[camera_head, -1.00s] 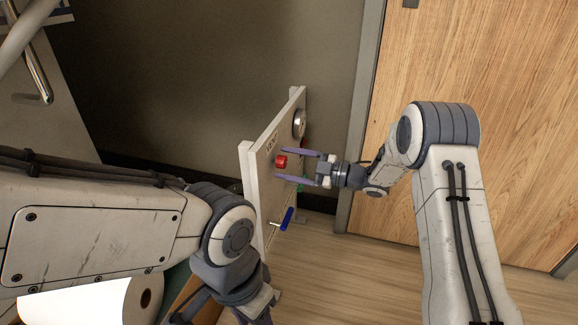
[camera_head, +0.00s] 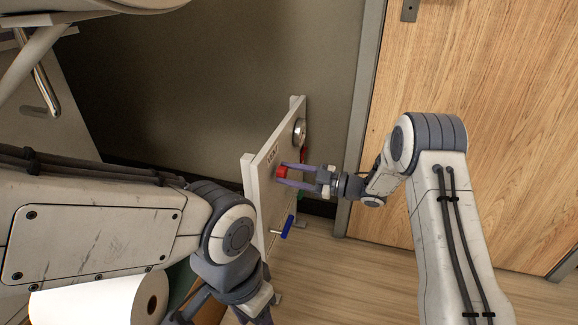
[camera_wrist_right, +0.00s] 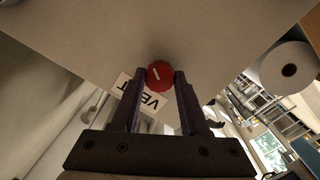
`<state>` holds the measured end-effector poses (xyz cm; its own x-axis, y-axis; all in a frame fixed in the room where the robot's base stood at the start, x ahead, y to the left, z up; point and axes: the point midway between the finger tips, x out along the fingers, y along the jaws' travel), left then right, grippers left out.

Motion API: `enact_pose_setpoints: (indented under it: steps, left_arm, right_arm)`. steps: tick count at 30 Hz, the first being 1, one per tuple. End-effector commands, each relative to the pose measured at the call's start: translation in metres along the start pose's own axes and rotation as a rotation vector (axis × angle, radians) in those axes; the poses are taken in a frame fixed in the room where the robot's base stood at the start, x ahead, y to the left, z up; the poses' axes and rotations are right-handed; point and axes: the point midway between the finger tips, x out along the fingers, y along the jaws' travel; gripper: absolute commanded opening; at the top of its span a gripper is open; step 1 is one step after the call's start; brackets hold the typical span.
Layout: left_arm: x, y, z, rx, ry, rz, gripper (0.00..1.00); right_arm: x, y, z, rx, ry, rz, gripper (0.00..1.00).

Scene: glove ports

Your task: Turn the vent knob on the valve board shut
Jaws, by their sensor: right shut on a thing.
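The white valve board (camera_head: 262,200) stands upright in the middle of the head view. The red vent knob (camera_head: 282,172) sits on its face, below a label that reads VENT (camera_wrist_right: 150,104) in the right wrist view. My right gripper (camera_head: 290,175) is shut on the knob, with one finger on each side of it. In the right wrist view the knob (camera_wrist_right: 160,75) lies between the fingertips and shows a white mark line. My left gripper (camera_head: 255,312) is low in the head view, mostly cut off by the bottom edge, so its jaws do not show clearly.
A round gauge (camera_head: 300,132) is on the board's upper part, and a blue lever (camera_head: 288,226) is lower down. A white paper roll (camera_head: 100,300) lies at the lower left. A wooden door (camera_head: 480,110) is at the right. Open floor (camera_head: 350,275) lies below the board.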

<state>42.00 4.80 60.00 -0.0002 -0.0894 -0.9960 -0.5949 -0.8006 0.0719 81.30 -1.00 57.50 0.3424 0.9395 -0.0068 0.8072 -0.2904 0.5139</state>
Motion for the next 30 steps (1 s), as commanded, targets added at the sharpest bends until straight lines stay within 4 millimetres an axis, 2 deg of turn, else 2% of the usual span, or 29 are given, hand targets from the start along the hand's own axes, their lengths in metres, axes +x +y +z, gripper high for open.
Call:
enact_pose_setpoints:
  steps: [1,12,21,30]
  left_arm:
    - [-0.017,0.001,-0.001,0.000,0.000,0.000,0.50]
    - [-0.070,0.005,-0.004,0.000,0.000,0.000,0.50]
    - [-0.100,0.007,-0.005,0.000,0.000,0.000,0.50]
    - [-0.116,0.008,-0.006,0.000,0.000,0.000,0.50]
  right_arm:
    - [-0.001,0.003,-0.006,0.047,-0.004,-0.001,0.00]
    - [-0.001,0.003,-0.005,0.398,-0.013,-0.009,0.00]
    - [-0.002,0.002,-0.003,0.674,-0.020,-0.016,0.00]
    - [-0.002,0.001,-0.001,0.892,-0.026,-0.022,0.00]
